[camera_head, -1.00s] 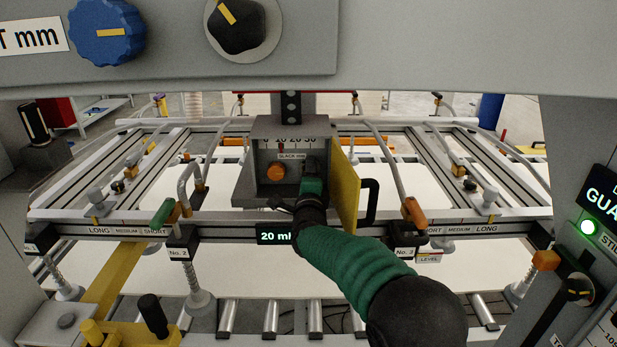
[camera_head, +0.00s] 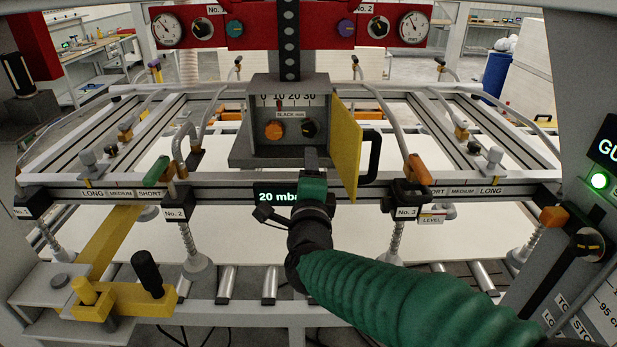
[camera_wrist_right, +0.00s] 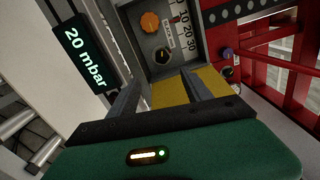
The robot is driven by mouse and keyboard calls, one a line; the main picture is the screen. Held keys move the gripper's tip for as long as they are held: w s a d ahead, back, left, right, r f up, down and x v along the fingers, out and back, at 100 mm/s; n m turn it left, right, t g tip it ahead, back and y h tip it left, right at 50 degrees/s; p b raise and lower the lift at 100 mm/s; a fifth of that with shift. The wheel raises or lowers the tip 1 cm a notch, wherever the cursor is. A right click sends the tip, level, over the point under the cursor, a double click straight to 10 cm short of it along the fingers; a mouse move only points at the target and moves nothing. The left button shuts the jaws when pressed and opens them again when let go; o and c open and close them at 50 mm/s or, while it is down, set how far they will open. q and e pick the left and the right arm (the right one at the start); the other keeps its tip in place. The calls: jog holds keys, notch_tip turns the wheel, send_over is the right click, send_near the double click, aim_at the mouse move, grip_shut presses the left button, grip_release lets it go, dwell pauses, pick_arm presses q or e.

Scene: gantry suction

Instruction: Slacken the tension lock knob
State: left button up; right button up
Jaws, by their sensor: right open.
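A grey open-fronted box (camera_head: 240,150) on the gantry holds an orange knob (camera_head: 274,130) and, to its right, a black knob (camera_head: 309,127). A "SLACK mm" label and a scale with a red pointer near 10 sit above them. No label naming the tension lock is readable. My right gripper (camera_head: 311,156) is just below and in front of the black knob, open and empty. In the right wrist view, the open fingers (camera_wrist_right: 165,76) point toward the black knob (camera_wrist_right: 162,56), apart from it; the orange knob (camera_wrist_right: 150,22) shows beyond. My left gripper is not in view.
A yellow door (camera_head: 344,150) with a black handle (camera_head: 370,158) stands open right of the box. A "20 mbar" display (camera_head: 272,197) is below it. A red gauge panel (camera_head: 290,28) hangs above. Hoses and suction cups flank both sides.

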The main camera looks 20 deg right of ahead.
dwell(0.3)
jog(key=m+p, duration=0.9)
jog(key=p, duration=0.2)
send_near(308, 132)
jog(key=x, duration=0.7)
jog(key=shift+w+d+r, duration=0.1)
jog(key=shift+w+d, duration=0.05)
jog(key=shift+w, duration=0.15)
jog(key=shift+w+d, duration=0.1)
jog(key=shift+w, duration=0.25)
